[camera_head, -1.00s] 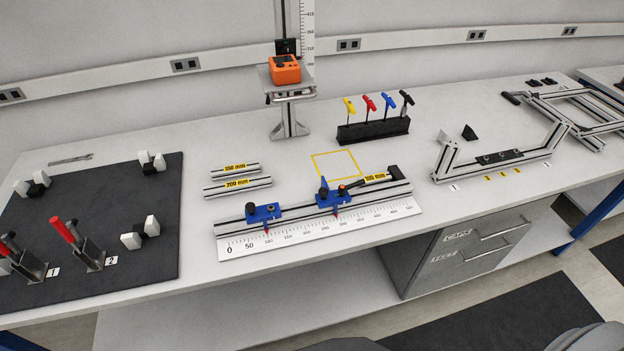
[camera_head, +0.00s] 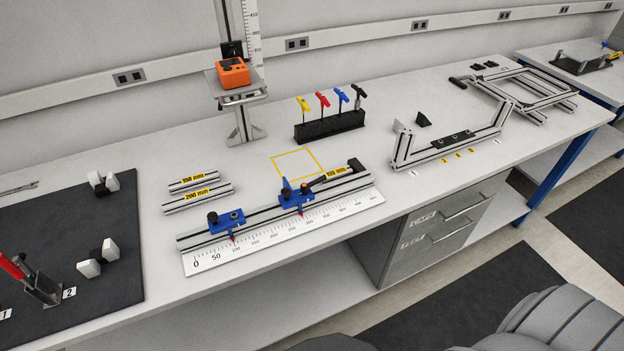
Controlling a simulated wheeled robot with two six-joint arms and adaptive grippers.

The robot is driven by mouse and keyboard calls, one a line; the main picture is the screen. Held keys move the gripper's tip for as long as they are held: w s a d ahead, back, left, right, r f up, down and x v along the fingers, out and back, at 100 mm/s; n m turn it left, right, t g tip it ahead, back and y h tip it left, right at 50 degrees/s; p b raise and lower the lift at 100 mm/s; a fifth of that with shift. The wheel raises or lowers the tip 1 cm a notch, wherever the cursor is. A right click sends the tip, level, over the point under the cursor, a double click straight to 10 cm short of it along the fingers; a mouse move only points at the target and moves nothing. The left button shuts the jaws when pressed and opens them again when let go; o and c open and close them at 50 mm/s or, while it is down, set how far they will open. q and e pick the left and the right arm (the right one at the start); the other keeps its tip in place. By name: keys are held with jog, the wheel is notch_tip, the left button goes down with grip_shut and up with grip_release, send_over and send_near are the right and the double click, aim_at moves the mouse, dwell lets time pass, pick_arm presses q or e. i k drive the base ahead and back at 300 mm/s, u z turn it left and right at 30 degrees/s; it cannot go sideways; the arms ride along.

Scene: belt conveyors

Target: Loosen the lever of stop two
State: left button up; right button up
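Two blue stops sit on a metal rail (camera_head: 262,218) with a white scale along its front. The left stop (camera_head: 226,220) has dark knobs on top and a red pointer near the scale's low end. The right stop (camera_head: 296,197) sits near the middle of the rail, with its own red pointer. A blue upright piece (camera_head: 286,183) stands on it, beside a dark knob (camera_head: 304,187); whether the lever is tight cannot be told. A short piece with a yellow label (camera_head: 328,178) lies between this stop and a black end block (camera_head: 355,165). Neither gripper is in view.
Two labelled bars (camera_head: 198,191) lie left of a yellow taped square (camera_head: 299,164). A black rack (camera_head: 330,125) holds coloured T-handle tools behind the rail. A dark mat (camera_head: 75,250) carries a red-handled clamp (camera_head: 40,284) at left. A metal frame (camera_head: 450,146) stands right.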

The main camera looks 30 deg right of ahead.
aim_at(304, 186)
jog(key=z, duration=0.35)
jog(key=k, duration=1.05)
jog(key=z, duration=1.35)
jog(key=i, duration=1.5)
jog(key=u, duration=0.4)
